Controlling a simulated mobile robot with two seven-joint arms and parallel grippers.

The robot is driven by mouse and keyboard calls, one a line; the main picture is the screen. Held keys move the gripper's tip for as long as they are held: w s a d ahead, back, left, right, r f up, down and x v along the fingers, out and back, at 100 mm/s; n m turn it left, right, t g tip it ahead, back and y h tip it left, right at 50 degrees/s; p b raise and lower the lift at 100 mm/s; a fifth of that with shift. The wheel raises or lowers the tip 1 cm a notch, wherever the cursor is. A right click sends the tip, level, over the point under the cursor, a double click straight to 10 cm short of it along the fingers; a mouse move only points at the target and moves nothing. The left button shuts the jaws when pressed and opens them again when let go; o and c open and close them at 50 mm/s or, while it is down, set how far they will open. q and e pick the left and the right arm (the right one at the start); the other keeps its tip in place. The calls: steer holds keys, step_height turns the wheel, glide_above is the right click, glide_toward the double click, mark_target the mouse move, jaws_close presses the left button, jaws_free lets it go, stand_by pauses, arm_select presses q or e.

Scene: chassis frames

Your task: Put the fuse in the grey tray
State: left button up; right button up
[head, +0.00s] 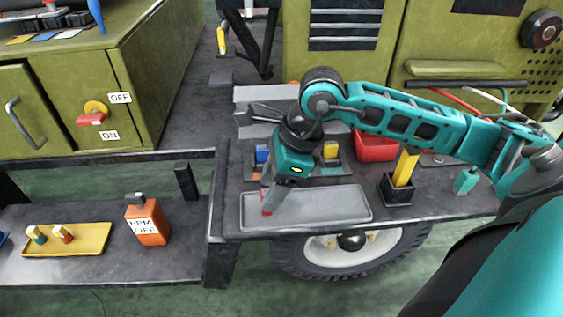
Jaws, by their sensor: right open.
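The grey tray (325,205) lies on the dark bench, near its front edge. My right gripper (268,202) points down over the left end of the tray and is open. A small red piece (266,210) shows at its fingertips, at the tray's left end; it may be the fuse, but the fingers partly hide it. I cannot tell whether it touches the tray floor. Behind the gripper, a blue block (262,153) and a yellow block (331,150) stand in small holders. My left gripper is not in view.
A teal piece (466,181) is farther right. On the left shelf are a yellow tray (85,251) and an orange labelled box (147,223).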

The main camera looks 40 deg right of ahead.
arm_select(q)
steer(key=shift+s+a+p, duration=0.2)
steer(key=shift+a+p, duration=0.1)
steer(key=shift+p, duration=0.1)
arm_select(e)
steer(key=v, duration=1.1)
steer(key=shift+r, duration=0.35)
steer(key=shift+s+d, duration=0.1)
